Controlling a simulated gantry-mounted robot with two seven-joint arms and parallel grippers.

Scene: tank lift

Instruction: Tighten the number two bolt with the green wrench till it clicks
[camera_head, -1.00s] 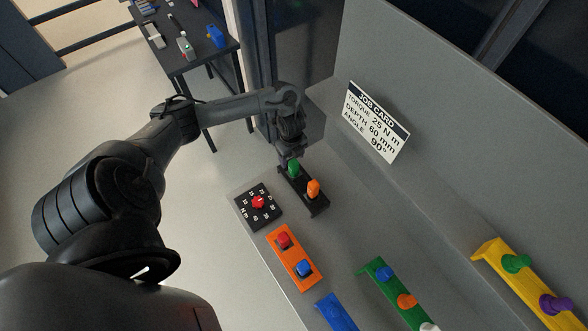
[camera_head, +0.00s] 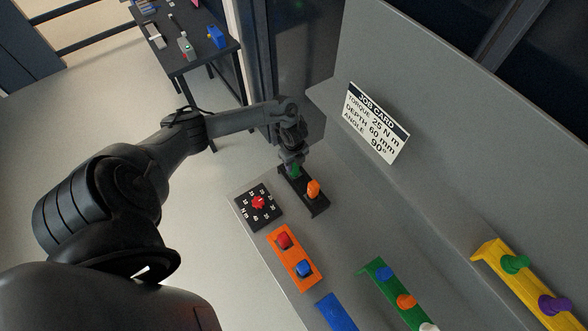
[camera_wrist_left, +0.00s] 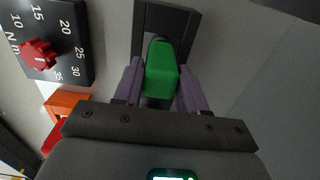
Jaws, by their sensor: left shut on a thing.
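The green wrench (camera_head: 296,173) stands with its handle up in a black holder (camera_head: 316,205), beside an orange-handled tool (camera_head: 313,188). My left gripper (camera_head: 293,163) is over the green handle and shut on it. In the left wrist view the purple fingers (camera_wrist_left: 160,86) press on both sides of the green handle (camera_wrist_left: 160,68), which is still at the black holder (camera_wrist_left: 181,20). The lower part of the wrench is hidden. I cannot tell which bolt is number two, as no bolt numbers are readable. My right gripper is not in view.
A black dial plate (camera_head: 250,215) with a red knob (camera_head: 259,202) lies left of the holder. An orange block (camera_head: 293,263), blue block (camera_head: 336,313), green rack (camera_head: 378,272) and yellow rack (camera_head: 496,257) stand nearer. A job card (camera_head: 377,122) leans behind, reading torque 25 N m.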

